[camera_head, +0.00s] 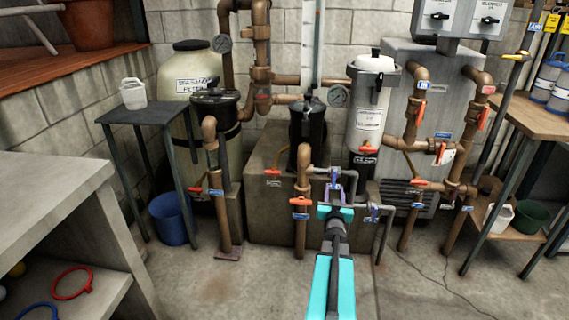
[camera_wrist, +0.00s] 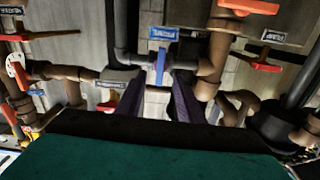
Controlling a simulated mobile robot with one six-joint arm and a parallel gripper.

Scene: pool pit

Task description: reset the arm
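My arm, turquoise and dark grey, reaches forward from the bottom of the head view. My gripper (camera_head: 342,192) is at its far end, in front of the low grey pipes. In the wrist view its two dark purple fingers (camera_wrist: 157,92) stand apart, with a gap between them. A small blue valve handle (camera_wrist: 161,66) on a grey pipe shows just beyond and between the fingertips. I cannot tell whether the fingers touch it; no held object shows. The arm hides part of the pipework and floor behind it.
Brown pipes with red-handled valves (camera_head: 303,202) stand close to the left of my gripper. A black pump strainer (camera_head: 307,135) and a white filter canister (camera_head: 371,105) stand behind. A concrete shelf (camera_head: 60,215) is at left, a wooden bench (camera_head: 535,118) at right. The front right floor is open.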

